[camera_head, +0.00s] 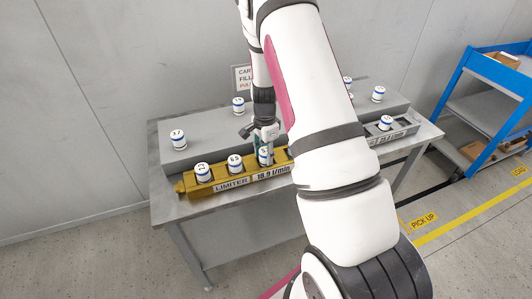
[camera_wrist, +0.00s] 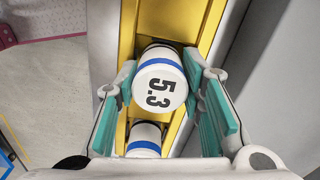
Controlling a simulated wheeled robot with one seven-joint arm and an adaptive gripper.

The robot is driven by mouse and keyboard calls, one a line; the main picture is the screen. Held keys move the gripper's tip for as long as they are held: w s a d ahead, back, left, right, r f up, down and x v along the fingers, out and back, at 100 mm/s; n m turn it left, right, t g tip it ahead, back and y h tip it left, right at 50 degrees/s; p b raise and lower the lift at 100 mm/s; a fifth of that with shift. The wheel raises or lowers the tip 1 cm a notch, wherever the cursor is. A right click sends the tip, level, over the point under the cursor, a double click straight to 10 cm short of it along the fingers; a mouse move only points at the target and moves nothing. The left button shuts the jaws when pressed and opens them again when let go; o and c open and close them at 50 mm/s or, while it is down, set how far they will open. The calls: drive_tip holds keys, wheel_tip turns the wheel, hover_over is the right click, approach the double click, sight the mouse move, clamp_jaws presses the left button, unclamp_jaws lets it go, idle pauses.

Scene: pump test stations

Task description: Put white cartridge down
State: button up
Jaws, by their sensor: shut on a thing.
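My gripper (camera_head: 264,143) is over the yellow rack and shut on a white cartridge with a blue band, which shows between its teal finger pads. In the wrist view this cartridge (camera_wrist: 160,88) reads 5.3 and is upright over the rack's channel. In the head view the held cartridge (camera_head: 264,157) is at the rack, partly hidden by the fingers. I cannot tell whether it rests on the rack's floor. The yellow rack (camera_head: 185,189) is labelled LIMITER 18.9 l/min. Two more white cartridges (camera_head: 203,172) (camera_head: 235,163) stand in it to the left.
A grey rack (camera_head: 405,130) with one cartridge (camera_head: 386,122) is at the right of the bench. Several cartridges stand on the raised grey shelf behind, including one marked 17 (camera_head: 178,138). A blue shelf unit (camera_head: 465,75) stands at the right. My arm hides the bench's middle.

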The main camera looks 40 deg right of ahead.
drive_tip(key=shift+f, duration=0.25)
drive_tip(key=shift+s+a+f+b, duration=0.1)
drive_tip(key=shift+s+f+b, duration=0.1)
drive_tip(key=shift+f+b, duration=0.25)
clamp_jaws()
drive_tip(key=o, duration=1.1)
unclamp_jaws()
drive_tip(key=shift+o, duration=0.8)
drive_tip(key=shift+w+f, duration=0.1)
drive_tip(key=shift+f, duration=0.05)
